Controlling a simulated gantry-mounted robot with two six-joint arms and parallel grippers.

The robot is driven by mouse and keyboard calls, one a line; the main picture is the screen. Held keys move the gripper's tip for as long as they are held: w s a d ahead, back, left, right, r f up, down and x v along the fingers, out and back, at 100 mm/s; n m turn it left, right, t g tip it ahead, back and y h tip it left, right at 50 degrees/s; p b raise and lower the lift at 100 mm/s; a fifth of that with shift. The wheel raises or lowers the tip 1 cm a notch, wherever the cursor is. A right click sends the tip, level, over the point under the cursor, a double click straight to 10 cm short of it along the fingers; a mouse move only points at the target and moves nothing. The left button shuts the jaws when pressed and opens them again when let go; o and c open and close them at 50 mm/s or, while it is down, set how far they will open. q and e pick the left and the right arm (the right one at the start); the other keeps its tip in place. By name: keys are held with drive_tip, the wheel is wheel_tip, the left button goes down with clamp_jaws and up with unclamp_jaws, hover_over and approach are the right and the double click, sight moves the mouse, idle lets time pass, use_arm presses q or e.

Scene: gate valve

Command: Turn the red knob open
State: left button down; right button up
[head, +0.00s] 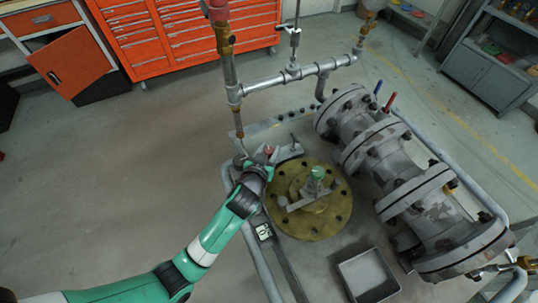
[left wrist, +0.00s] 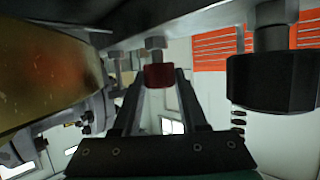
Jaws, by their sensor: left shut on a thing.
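The red knob (left wrist: 160,75) is a small dark red block under a metal stem in the left wrist view. My left gripper (left wrist: 161,84) is shut on it, one finger on each side. In the head view the red knob (head: 269,150) is a small red spot at the end of my left arm, beside the brass flange. My left gripper (head: 263,160) shows there only in part, and its fingertips are hard to make out. My right gripper is in neither view.
The round brass flange (head: 330,220) with a green-topped stem (head: 315,177) is close on the right. Large grey flanged pipes (head: 400,170) stand further right. Thin upright piping (head: 230,80) rises behind the gripper. An open tray (head: 367,276) is at the front. The floor at left is clear.

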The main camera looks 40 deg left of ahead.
use_arm(q)
drive_tip(key=shift+f+n+g+y, duration=0.15)
drive_tip(key=shift+n+g+y, duration=0.25)
drive_tip(key=shift+n, duration=0.1)
drive_tip(key=shift+c, duration=2.2)
unclamp_jaws()
drive_tip(key=shift+s+d+r, duration=0.2)
drive_tip(key=shift+s+r, duration=0.05)
drive_tip(key=shift+r, duration=0.1)
drive_tip(key=p+v, duration=1)
drive_tip(key=shift+s+d, duration=0.2)
drive_tip(key=shift+s, duration=0.25)
drive_tip(key=shift+f, duration=0.1)
